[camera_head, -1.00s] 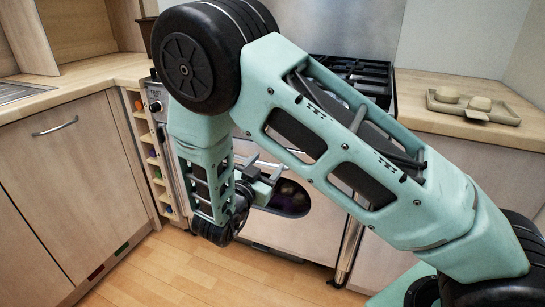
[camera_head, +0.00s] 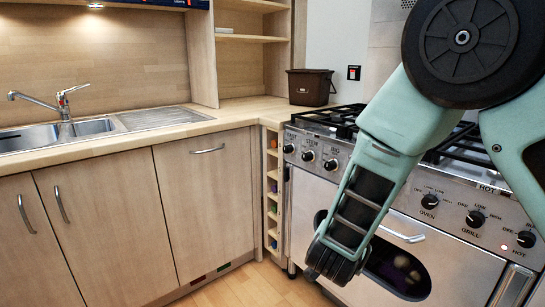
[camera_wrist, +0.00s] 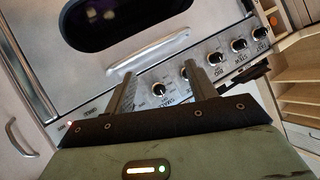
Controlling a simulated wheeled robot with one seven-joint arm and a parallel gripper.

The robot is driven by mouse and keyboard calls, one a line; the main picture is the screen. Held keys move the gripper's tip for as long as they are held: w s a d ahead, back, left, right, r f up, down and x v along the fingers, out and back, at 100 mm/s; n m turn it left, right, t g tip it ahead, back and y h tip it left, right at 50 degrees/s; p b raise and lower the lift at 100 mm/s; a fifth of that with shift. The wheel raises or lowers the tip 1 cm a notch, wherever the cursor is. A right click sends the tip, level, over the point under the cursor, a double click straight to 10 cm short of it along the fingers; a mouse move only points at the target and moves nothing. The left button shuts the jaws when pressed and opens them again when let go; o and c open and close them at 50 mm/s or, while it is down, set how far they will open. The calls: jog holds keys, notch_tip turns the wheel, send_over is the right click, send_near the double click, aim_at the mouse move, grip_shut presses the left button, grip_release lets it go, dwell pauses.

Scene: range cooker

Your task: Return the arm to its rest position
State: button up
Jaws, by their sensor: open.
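My arm, pale green with black joints, hangs bent at the right of the head view, in front of the range cooker (camera_head: 455,262). Its lower part slopes down to a black joint before the oven door. In the head view my gripper is hidden behind the arm. In the wrist view my gripper (camera_wrist: 160,84) shows two grey fingers spread apart with nothing between them. Beyond them, the cooker front appears turned over, with its oven handle (camera_wrist: 150,57), dark oven window (camera_wrist: 110,22) and a row of knobs. The fingers appear apart from the cooker.
A worktop with a sink (camera_head: 95,127) and wooden cupboards (camera_head: 110,220) lie left of the cooker. A narrow rack (camera_head: 272,200) stands between. A brown bin (camera_head: 310,87) stands on the worktop's back corner. Some wooden floor is clear at bottom centre.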

jog(key=s+a+r+n+g+y, duration=0.2)
jog(key=s+a+n+g+y, duration=0.15)
jog(key=s+a+y, duration=0.2)
jog(key=s+a+r+n+g+y, duration=0.2)
jog(key=s+a+n+y, duration=0.25)
jog(key=s+a, duration=0.25)
jog(key=s+d+r+n+g+h, duration=0.2)
jog(key=s+d+n+g, duration=0.15)
jog(key=s, duration=0.65)
jog(key=s+d+r+n+g+h, duration=0.1)
jog(key=s+d+n+g+h, duration=0.1)
jog(key=s+d+n, duration=0.5)
notch_tip(320, 180, up, 18)
jog(key=s+a+m+p, duration=0.2)
jog(key=p, duration=1.6)
jog(key=shift+s+a, duration=0.2)
